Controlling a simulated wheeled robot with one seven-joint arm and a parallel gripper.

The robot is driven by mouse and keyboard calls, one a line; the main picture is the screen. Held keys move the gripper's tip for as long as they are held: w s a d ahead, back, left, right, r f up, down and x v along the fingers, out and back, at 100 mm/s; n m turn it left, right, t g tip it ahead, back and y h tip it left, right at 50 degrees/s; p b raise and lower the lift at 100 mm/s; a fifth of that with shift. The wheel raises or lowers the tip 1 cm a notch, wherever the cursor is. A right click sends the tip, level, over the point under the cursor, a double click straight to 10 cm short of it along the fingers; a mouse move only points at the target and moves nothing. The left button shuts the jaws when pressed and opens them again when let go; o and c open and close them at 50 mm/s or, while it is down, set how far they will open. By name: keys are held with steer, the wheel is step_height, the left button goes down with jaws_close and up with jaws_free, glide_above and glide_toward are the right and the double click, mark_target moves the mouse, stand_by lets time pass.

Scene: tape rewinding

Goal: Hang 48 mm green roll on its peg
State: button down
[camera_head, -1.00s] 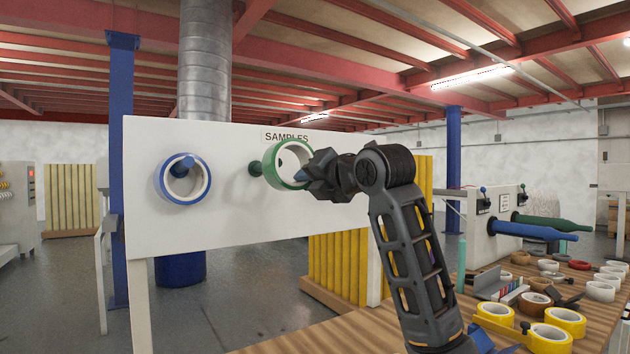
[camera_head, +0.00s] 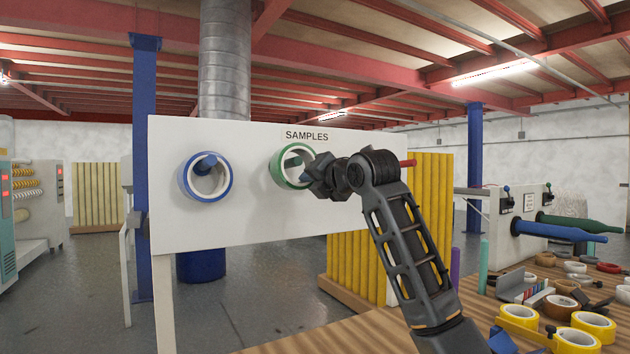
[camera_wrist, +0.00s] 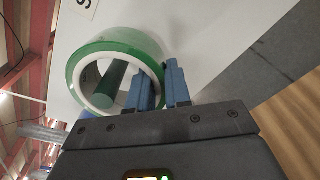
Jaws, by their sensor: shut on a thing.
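The green roll (camera_head: 280,170) with a white core is against or close to the white SAMPLES board in the head view. It also shows in the wrist view (camera_wrist: 118,47), where the green peg (camera_wrist: 107,86) reaches into its opening, so the roll is around the peg. My gripper (camera_head: 312,172) is at the roll's right side. In the wrist view my blue fingers (camera_wrist: 161,88) pinch the roll's wall, one inside the ring and one outside. Whether the roll rests on the peg, I cannot tell.
A blue roll (camera_head: 186,186) hangs on the blue peg (camera_head: 206,163) at the left of the board (camera_head: 240,225). A red peg (camera_head: 408,163) shows right of my wrist. The workbench (camera_head: 300,335) at lower right carries several yellow rolls (camera_head: 592,326) and other rolls.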

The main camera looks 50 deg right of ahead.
steer(key=shift+f, duration=0.15)
stand_by(0.3)
steer(key=shift+w+a+f+b, duration=0.1)
steer(key=shift+f+b, duration=0.45)
steer(key=shift+f, duration=0.2)
steer(key=c, duration=1)
jaws_free()
steer(key=shift+v, duration=3.95)
